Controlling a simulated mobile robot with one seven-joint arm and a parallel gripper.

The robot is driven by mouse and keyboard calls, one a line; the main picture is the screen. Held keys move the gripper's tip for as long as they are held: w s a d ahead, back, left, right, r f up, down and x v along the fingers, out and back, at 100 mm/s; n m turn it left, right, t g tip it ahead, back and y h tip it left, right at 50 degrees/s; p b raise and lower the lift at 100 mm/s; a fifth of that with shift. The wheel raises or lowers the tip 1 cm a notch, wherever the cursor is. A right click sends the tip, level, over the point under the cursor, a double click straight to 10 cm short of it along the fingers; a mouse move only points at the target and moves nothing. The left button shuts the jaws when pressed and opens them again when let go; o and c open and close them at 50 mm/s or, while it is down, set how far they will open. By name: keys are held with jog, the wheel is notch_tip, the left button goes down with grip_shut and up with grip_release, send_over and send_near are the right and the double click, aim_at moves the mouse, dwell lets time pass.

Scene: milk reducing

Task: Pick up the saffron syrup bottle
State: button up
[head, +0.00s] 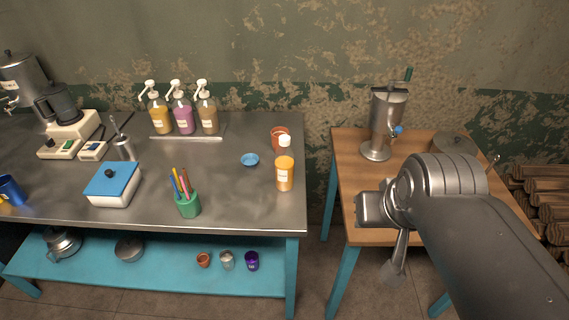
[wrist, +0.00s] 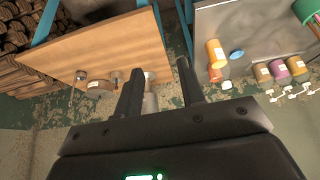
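Three pump bottles with white tops stand in a row at the back of the steel counter in the head view: a yellow one (head: 160,118), a purple one (head: 183,118) and a brown one (head: 208,117). The yellow one looks saffron-coloured; its label is too small to read. It also shows at the right of the wrist view (wrist: 299,68). An orange labelled container (head: 285,175) with a pale top stands near the counter's right edge. My gripper (wrist: 159,68) is open and empty, its two fingers apart, well away from all the bottles. Its fingertips are unclear in the head view.
A steel dispenser (head: 387,122) stands on the wooden table (head: 360,150) beside my arm. A gap separates this table from the steel counter (head: 235,200). A blue dish (head: 250,160), green pen cup (head: 188,204) and blue-lidded box (head: 114,184) stand in front of the bottles.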

jog(key=o, duration=0.5)
jog(key=shift+c, duration=0.2)
jog(key=w+a+r+g, duration=0.15)
jog(key=w+r, duration=0.25)
jog(key=w, duration=0.4)
jog(key=g, duration=0.4)
send_near(285, 137)
jog(key=shift+s+n, duration=0.35)
jog(key=shift+n, duration=0.05)
notch_tip(285, 137, down, 5)
jog(key=shift+f, duration=0.1)
jog(key=shift+w+f, duration=0.2)
jog(key=shift+f, duration=1.15)
jog(key=shift+w+f, duration=0.25)
jog(key=shift+f, duration=1.1)
